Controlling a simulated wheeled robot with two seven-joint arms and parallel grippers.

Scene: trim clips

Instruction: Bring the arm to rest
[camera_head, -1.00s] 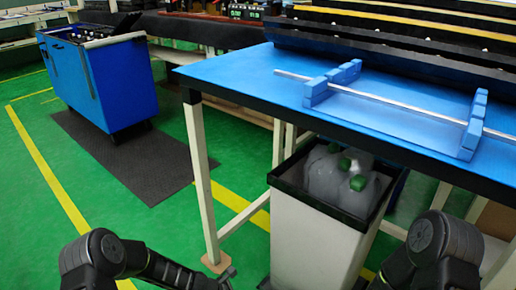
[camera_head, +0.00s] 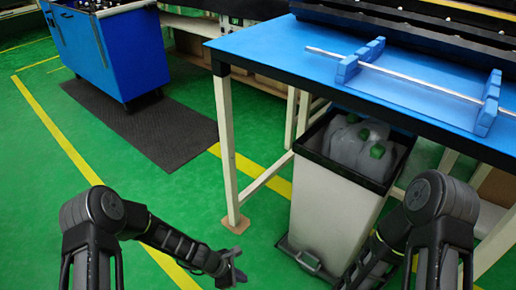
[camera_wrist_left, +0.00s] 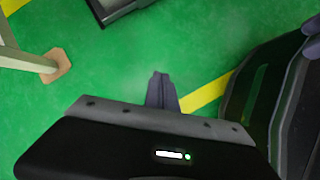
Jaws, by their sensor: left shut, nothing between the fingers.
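My left gripper (camera_head: 233,268) hangs low over the green floor in the head view, left of the pale bin. Its fingers are together and empty; they also show in the left wrist view (camera_wrist_left: 161,90) over bare floor. My left arm (camera_head: 165,238) reaches in from the lower left. My right arm (camera_head: 405,225) is folded at the lower right, in front of the bin's right side. My right gripper does not show in the head view.
A blue-topped table (camera_head: 270,47) carries a metal strip (camera_head: 420,82) on blue supports (camera_head: 347,69). Below it stands a pale bin (camera_head: 330,215) with grey, green-capped jugs (camera_head: 358,145). A blue cart (camera_head: 115,55) stands by a dark mat (camera_head: 150,125). Floor on the left is clear.

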